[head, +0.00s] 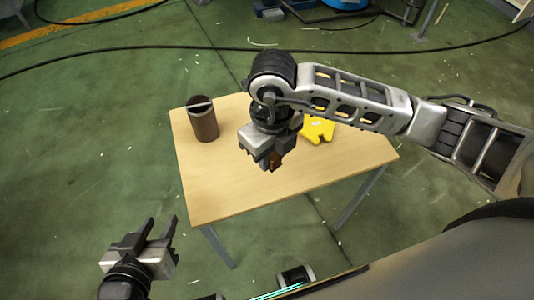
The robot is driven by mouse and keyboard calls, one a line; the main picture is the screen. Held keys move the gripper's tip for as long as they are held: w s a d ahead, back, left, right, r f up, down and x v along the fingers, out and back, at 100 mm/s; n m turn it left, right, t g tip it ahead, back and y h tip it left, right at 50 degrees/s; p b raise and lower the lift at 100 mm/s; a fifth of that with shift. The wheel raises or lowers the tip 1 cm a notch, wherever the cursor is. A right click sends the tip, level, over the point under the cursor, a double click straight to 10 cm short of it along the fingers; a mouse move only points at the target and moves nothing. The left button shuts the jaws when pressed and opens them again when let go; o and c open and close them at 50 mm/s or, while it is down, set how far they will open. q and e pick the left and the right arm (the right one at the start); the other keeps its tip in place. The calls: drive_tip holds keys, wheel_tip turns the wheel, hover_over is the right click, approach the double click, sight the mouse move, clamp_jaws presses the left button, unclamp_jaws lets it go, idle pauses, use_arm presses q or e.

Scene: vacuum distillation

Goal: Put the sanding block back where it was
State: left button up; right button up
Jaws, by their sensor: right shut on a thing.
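My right gripper (270,163) is over the middle of the wooden table, pointing down. It is shut on a small reddish-brown piece (276,161), which looks like the sanding block; the jaws hide most of it. I cannot tell whether the block touches the tabletop. My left gripper (158,236) is open and empty, low in front of the table's left side and apart from it.
The wooden table (235,196) carries a dark brown cylinder (205,124) with a pale bar across its top at the back left. A yellow object (319,130) lies partly behind my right arm. The tabletop's front and right are clear. A black cable (150,48) crosses the green floor behind.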

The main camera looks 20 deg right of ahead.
drive_tip(key=w+f, duration=0.1)
drive_tip(key=f, duration=0.1)
drive_tip(key=w+f, duration=0.1)
drive_tip(key=w, duration=0.1)
drive_tip(key=w+f, duration=0.2)
drive_tip(key=shift+w+d+f+b, duration=0.2)
drive_tip(key=shift+d+f+b, duration=0.15)
drive_tip(key=shift+d, duration=0.05)
drive_tip(key=f, duration=0.3)
drive_tip(key=shift+w+f, duration=0.25)
drive_tip(key=shift+f, duration=0.05)
use_arm(q)
drive_tip(key=shift+f, duration=0.1)
use_arm(e)
drive_tip(key=shift+d, duration=0.1)
drive_tip(key=shift+f, duration=0.2)
drive_tip(key=o, duration=1)
use_arm(q)
drive_tip(key=shift+f, duration=0.15)
